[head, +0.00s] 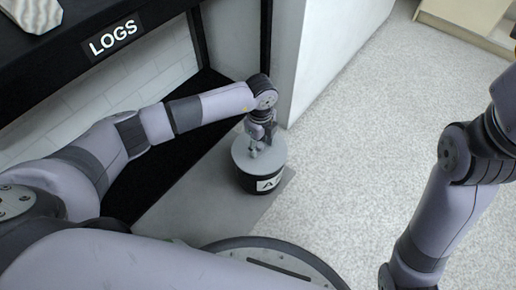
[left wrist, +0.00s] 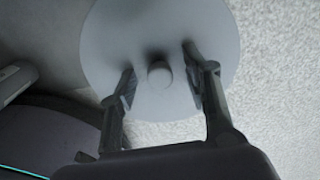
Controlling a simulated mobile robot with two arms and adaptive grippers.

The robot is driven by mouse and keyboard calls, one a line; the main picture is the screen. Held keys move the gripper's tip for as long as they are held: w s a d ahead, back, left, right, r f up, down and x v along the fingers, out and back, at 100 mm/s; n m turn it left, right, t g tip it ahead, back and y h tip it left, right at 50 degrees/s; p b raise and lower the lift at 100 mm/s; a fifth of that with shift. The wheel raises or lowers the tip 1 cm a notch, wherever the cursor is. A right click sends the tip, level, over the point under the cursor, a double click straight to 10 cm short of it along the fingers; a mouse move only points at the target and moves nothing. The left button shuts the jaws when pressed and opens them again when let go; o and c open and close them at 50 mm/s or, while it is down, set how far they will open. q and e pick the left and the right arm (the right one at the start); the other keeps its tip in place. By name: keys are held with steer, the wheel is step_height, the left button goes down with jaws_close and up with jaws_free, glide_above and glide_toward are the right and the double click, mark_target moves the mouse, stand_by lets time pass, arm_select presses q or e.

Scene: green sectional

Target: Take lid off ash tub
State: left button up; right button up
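The ash tub (head: 262,184) is a dark round tub with a white label, standing on a grey slab. Its flat light grey lid (head: 243,160) sits on top and covers it. My left gripper (head: 256,150) points down just over the lid's middle. In the left wrist view the lid (left wrist: 160,35) fills the upper middle, with a small round knob (left wrist: 160,75) at its centre. The fingers of my left gripper (left wrist: 160,88) stand apart on either side of the knob, with gaps to it. My right arm is at the right edge of the head view; its gripper is out of view.
A black shelf marked LOGS (head: 115,42) stands at the left, with its black post near the tub. A pale wall end (head: 310,60) rises just behind the tub. Light speckled floor (head: 370,150) lies free to the right. A wooden unit (head: 465,20) is at the far right.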

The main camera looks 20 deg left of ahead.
arm_select(q)
steer(key=c, duration=1)
steer(key=shift+a, duration=0.1)
